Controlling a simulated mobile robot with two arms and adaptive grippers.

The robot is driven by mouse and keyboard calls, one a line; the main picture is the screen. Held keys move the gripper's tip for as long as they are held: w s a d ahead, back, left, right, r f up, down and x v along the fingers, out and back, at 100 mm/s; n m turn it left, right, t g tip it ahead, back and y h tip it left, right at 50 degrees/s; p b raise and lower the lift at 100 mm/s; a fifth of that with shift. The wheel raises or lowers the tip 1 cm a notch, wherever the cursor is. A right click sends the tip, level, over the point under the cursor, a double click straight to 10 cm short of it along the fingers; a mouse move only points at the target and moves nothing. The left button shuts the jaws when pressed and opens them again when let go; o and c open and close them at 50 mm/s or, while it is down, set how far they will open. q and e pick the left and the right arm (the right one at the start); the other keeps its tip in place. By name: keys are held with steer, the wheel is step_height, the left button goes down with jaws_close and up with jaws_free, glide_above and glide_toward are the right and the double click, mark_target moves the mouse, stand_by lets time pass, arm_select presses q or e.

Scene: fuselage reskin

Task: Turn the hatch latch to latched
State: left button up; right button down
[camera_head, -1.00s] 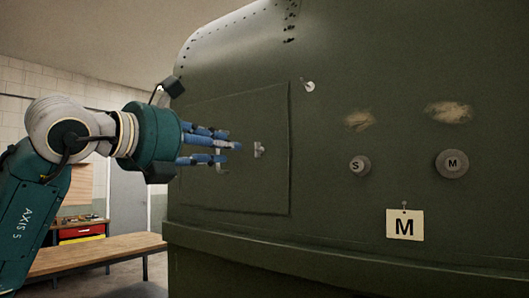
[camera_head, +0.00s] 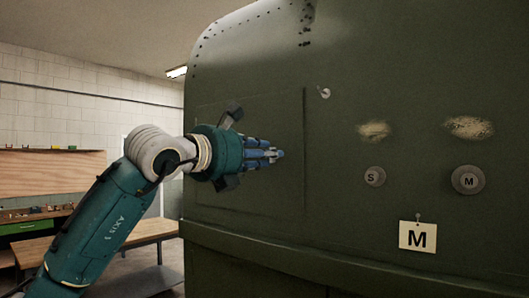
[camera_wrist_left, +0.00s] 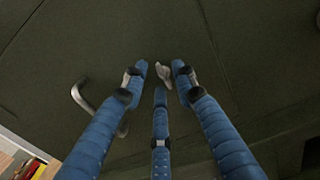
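The hatch (camera_head: 285,115) is a flat green panel set in the green fuselage side in the head view. The hatch latch (camera_wrist_left: 164,73) is a small grey piece in the left wrist view, just beyond and between my left fingertips. In the head view it is largely or wholly hidden by the fingers. My left gripper (camera_head: 279,154) points right at the hatch. In the left wrist view my left gripper (camera_wrist_left: 160,76) has its three blue fingers apart around the latch's place. I cannot tell whether any finger touches it. My right gripper is in neither view.
A bent grey handle (camera_wrist_left: 92,103) stands left of the latch in the wrist view. Right of the hatch are a small pale fitting (camera_head: 325,92), round plugs S (camera_head: 374,177) and M (camera_head: 468,180), and an M tag (camera_head: 417,237). A wooden bench (camera_head: 150,232) stands at left.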

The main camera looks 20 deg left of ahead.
arm_select(q)
steer(key=c, duration=0.6)
jaws_close()
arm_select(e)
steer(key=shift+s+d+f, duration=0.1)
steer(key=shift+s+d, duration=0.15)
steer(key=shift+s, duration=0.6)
arm_select(q)
steer(key=shift+m, duration=0.3)
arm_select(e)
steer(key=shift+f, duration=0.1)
arm_select(q)
steer(key=m, duration=1.1)
steer(key=m+b, duration=0.1)
steer(key=m, duration=0.5)
steer(key=shift+d, duration=0.35)
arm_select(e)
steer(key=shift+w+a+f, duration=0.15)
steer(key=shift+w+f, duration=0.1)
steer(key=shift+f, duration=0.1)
arm_select(q)
steer(key=shift+m, duration=0.3)
steer(key=o, duration=0.6)
jaws_free()
steer(key=shift+s, duration=0.1)
